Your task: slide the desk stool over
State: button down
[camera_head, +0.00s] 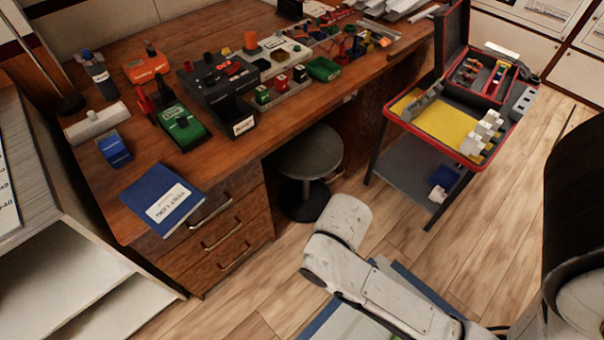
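The desk stool (310,152) has a round grey seat on a post with a dark round base. It stands upright in the knee space under the wooden desk (215,143), right of the drawers, its seat partly under the desk edge. My white arm reaches in from the lower right, in front of the stool and lower in the picture. I cannot tell whether the arm touches the stool.
Drawers (222,236) stand left of the stool. A red-edged tool cart (408,121) with a lower shelf stands to its right. Wood floor (400,222) lies clear between stool and cart. A blue-edged flat thing (318,318) lies under my arm. Breakers and tools cover the desktop.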

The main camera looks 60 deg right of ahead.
aim_at(312, 155)
jog(key=i+j, duration=0.25)
jog(key=i, duration=0.2)
jog(key=i+j, duration=0.25)
jog(key=i, duration=0.15)
jog(key=i+j+z, duration=0.2)
jog(key=l+z, duration=0.1)
jog(key=z, duration=2.55)
